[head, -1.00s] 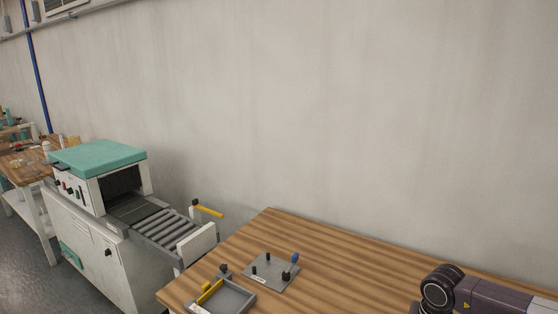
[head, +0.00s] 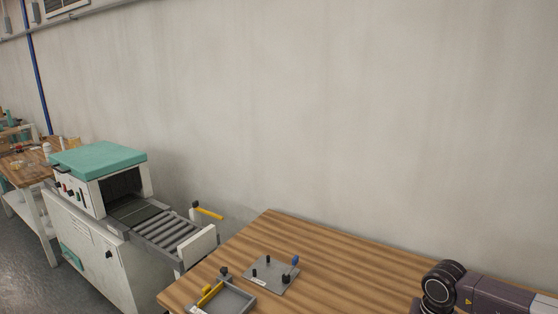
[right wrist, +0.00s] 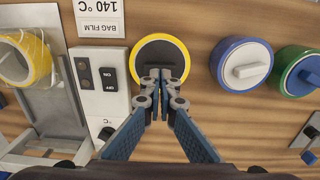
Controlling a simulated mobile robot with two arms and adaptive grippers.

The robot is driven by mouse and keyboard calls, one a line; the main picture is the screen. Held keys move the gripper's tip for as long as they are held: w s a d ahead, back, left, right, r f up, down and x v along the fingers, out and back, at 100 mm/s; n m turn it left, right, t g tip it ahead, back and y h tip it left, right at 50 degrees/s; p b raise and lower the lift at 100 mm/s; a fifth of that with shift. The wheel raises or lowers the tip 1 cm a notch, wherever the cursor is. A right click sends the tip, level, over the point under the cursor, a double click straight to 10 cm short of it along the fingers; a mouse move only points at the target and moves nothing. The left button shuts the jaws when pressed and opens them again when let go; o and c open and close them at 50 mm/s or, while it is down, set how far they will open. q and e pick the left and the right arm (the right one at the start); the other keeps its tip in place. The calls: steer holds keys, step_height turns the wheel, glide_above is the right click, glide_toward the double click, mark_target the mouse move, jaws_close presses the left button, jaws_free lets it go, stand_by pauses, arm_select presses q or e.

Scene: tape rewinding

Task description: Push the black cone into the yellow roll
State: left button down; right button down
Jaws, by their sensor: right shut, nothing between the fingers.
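In the right wrist view the yellow roll (right wrist: 133,48) shows as a yellow ring around the round black cone (right wrist: 158,52). The cone looks seated inside the ring, but how deep I cannot tell. My right gripper (right wrist: 160,74) is shut and empty, with its fingertips together over the lower part of the black face. Whether they touch it I cannot tell. The fingers hide the ring's lower edge. In the head view only part of my right arm shows at the lower right; the roll and cone are out of that view. My left gripper is not in view.
In the right wrist view a switch box (right wrist: 101,85) stands left of the roll. A blue roll (right wrist: 224,60) and a green-and-blue roll (right wrist: 287,72) lie to the right. Another yellow roll (right wrist: 38,55) sits on a metal holder at far left. The head view shows a grey tray (head: 236,297) and peg plate (head: 268,279).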

step_height(320, 180, up, 5)
steer(key=p, duration=0.2)
steer(key=shift+r+p, duration=0.2)
steer(key=shift+p, duration=0.15)
